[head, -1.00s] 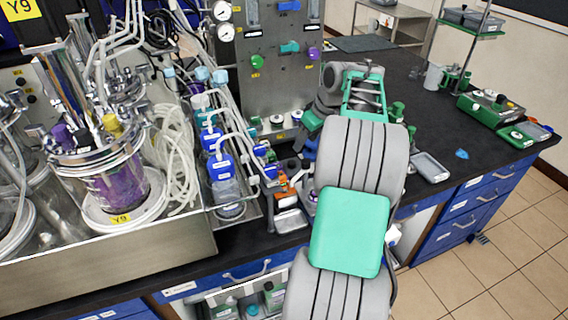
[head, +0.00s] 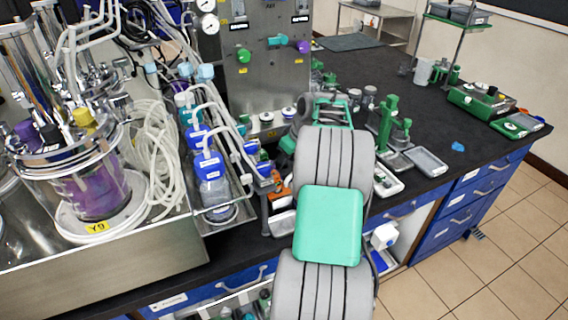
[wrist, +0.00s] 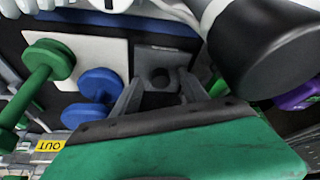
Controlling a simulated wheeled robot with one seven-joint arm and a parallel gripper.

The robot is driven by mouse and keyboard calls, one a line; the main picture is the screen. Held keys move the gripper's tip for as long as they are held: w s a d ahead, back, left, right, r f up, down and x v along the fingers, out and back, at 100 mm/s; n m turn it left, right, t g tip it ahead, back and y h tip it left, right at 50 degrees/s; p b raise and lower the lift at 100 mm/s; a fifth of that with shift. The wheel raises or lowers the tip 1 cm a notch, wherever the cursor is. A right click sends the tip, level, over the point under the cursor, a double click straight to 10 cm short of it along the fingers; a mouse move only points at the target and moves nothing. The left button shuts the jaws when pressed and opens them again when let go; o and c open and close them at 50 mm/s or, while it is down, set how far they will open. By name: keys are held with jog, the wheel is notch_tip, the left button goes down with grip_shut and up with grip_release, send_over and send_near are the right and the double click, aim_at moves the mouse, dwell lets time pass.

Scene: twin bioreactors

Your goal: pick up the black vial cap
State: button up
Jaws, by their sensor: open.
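No black vial cap can be made out with certainty. In the wrist view a large black cylindrical piece (wrist: 275,55) with a pale body is very close at the upper right; I cannot tell whether it is the cap. My gripper (wrist: 160,84) is open, its two fingers apart. Beyond and between them shows a grey block with a round hole (wrist: 160,76), and nothing is seen held. In the head view my arm hides the gripper. Small pale vials (head: 288,113) stand at the foot of the steel panel, left of my arm.
In the wrist view, a green knob-ended part (wrist: 48,62) and a blue one (wrist: 100,84) lie left of the fingers. In the head view, a green stand (head: 390,125) and grey tray (head: 427,162) are right of my arm; tubing and bottles (head: 210,168) are left. The far-right bench is clearer.

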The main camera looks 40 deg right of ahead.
grip_shut()
dwell(0.5)
